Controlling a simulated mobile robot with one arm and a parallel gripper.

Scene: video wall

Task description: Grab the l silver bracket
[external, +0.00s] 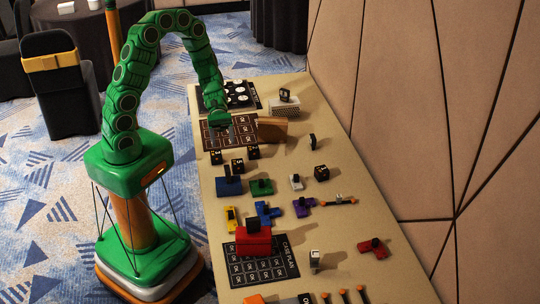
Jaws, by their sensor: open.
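No L silver bracket can be told for sure at this size. A small pale grey piece (296,182) stands on the table right of the green block. A second pale grey piece (315,260) stands upright farther toward the front, right of the card mat. Either could be the bracket; I cannot tell which. My gripper (219,122) is open at the end of the arched green arm, over the far left part of the table near a dark printed mat. It is apart from both pale pieces. Its fingertips are small and hard to make out.
The long beige table (350,215) holds several blocks: blue (229,186), green (261,187), purple (303,206), red (253,240). A brown wooden block (272,129) sits right of my gripper. A panelled wall runs along the right.

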